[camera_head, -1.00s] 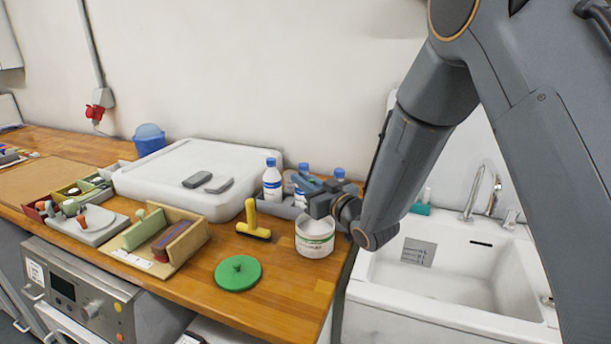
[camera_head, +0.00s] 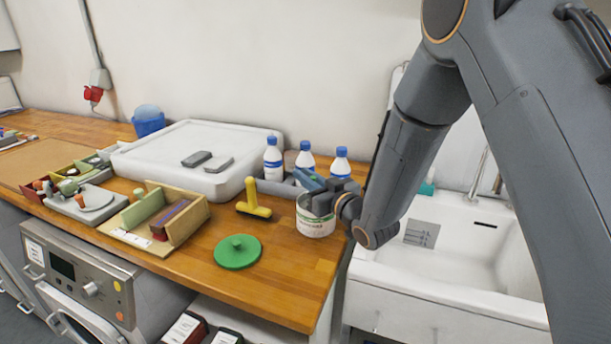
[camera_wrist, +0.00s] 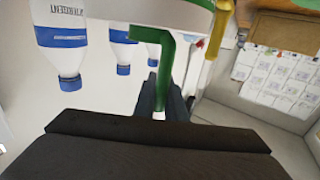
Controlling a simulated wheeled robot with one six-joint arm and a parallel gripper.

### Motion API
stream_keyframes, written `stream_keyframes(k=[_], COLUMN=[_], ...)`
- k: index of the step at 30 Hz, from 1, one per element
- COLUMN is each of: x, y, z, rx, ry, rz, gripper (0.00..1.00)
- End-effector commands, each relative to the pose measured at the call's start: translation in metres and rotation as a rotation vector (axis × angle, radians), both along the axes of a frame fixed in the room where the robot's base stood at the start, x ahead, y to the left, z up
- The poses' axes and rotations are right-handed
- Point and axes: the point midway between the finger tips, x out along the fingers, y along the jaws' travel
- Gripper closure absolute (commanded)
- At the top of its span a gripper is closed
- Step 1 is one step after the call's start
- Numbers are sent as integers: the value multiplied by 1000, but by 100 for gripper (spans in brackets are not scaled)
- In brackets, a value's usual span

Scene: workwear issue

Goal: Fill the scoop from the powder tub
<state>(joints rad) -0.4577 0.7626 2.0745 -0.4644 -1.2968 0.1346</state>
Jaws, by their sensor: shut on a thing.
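The white powder tub (camera_head: 316,226) with a green-printed label stands open near the right end of the wooden counter. My gripper (camera_head: 318,200) is low over its mouth and covers most of the opening. In the wrist view my gripper (camera_wrist: 165,104) is shut on a bent green handle (camera_wrist: 163,68), which looks like the scoop's. The scoop's bowl and the powder are hidden. The round green lid (camera_head: 238,252) lies flat on the counter, left of the tub and nearer the front edge.
Several white bottles with blue caps (camera_head: 273,158) stand in a grey tray behind the tub. A yellow T-shaped tool (camera_head: 254,205) stands left of the tub. A sink (camera_head: 455,265) is on the right. Bare counter (camera_head: 285,275) lies between the lid and the right edge.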

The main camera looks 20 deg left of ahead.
Motion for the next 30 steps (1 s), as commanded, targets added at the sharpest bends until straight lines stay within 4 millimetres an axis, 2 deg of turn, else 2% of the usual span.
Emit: stream_keyframes(k=[30], x=[0], y=[0], z=[-6], rx=[0], ry=[0], rz=[0], gripper=[100])
